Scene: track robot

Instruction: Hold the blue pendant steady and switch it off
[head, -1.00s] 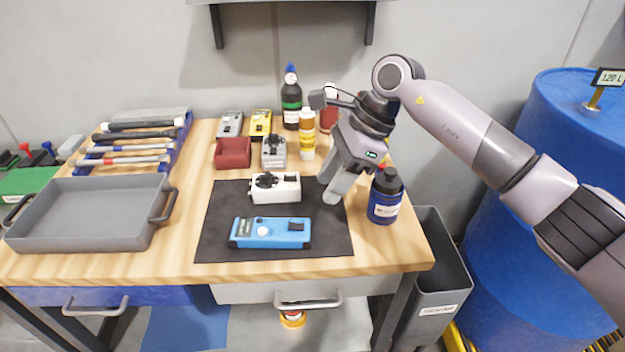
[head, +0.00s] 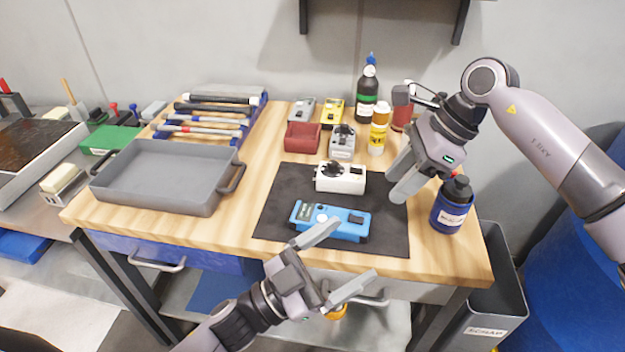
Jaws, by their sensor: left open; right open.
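The blue pendant (head: 347,227) lies flat on the black mat (head: 287,192), its small display at the left end and a dark switch or button at the right end. My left gripper (head: 347,262) is open and empty in front of the bench's near edge, its upper finger overlapping the pendant's lower left edge in the picture; I cannot tell whether they touch. My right gripper (head: 397,177) is open and empty above the mat's right side, beyond the pendant and left of the blue bottle.
A white device (head: 340,177) with a black knob sits just behind the pendant. A dark blue bottle (head: 451,207) stands at the mat's right. A grey tray (head: 165,205) is at left.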

